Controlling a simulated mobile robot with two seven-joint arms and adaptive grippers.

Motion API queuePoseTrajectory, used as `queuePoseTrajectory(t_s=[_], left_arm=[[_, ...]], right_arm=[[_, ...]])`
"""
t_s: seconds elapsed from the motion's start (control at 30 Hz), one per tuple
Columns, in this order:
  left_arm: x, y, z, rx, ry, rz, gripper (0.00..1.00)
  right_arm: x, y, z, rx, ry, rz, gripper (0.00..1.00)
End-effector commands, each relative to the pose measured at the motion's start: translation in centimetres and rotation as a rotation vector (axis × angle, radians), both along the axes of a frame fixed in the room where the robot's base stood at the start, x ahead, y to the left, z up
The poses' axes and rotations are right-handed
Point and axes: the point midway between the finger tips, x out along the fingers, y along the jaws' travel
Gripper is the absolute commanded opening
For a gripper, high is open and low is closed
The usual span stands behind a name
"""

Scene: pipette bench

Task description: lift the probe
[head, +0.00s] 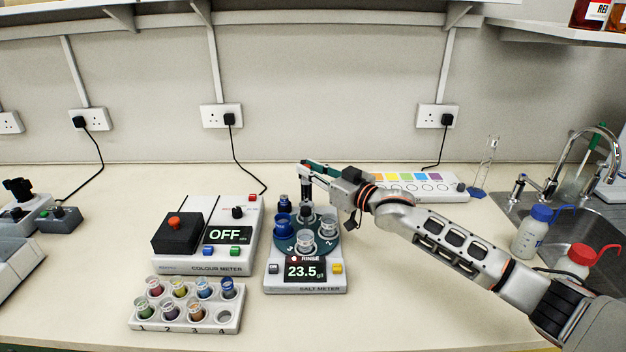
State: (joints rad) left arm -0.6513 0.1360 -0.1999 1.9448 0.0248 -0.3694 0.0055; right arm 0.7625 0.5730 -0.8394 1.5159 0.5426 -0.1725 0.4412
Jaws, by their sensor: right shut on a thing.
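The salt meter (305,285) stands at the middle of the bench, with 23.5 and RINSE on its screen. It carries a round dark turntable (287,244) with several small beakers, one blue (283,224) and one clear in front (304,240). My right gripper (306,177) reaches in from the right over the back of the turntable. It is shut on the dark upright probe (305,188). The probe's lower end is partly hidden among the beakers, so I cannot tell whether its tip is in one. My left gripper is not in view.
The colour meter (190,266), reading OFF, stands left of the salt meter. A rack (172,319) of coloured vials lies in front of it. A palette tray (450,189) is behind my right arm. The sink (527,205) and two wash bottles (531,236) are at right.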

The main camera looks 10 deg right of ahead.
Motion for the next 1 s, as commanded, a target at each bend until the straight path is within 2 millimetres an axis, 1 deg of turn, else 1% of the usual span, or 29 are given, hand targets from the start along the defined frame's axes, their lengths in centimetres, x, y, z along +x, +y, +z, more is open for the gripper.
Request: queuePoseTrajectory(t_s=[0.03, 0.13, 0.47, 0.5, 0.83, 0.93, 1.0], left_arm=[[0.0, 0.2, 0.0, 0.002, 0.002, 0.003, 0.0], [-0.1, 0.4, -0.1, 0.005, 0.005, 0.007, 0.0], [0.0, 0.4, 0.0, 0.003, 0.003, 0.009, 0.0], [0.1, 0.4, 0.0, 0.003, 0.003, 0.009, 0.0], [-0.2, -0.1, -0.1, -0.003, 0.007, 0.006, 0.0], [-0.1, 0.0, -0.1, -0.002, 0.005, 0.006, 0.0], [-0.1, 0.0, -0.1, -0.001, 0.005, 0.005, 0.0]], right_arm=[[0.3, 0.2, 0.5, 0.004, -0.004, 0.004, 0.0], [0.8, 0.2, 0.8, 0.002, -0.006, 0.003, 0.0], [0.9, 0.1, 1.0, 0.004, -0.008, 0.003, 0.0], [0.9, 0.1, 1.0, 0.005, -0.009, 0.003, 0.23], [0.8, -0.1, 0.7, 0.001, -0.004, 0.0, 0.23], [0.1, -0.6, 0.6, 0.002, -0.002, 0.0, 0.23], [-0.8, -1.2, 0.6, 0.001, -0.002, 0.0, 0.23]])
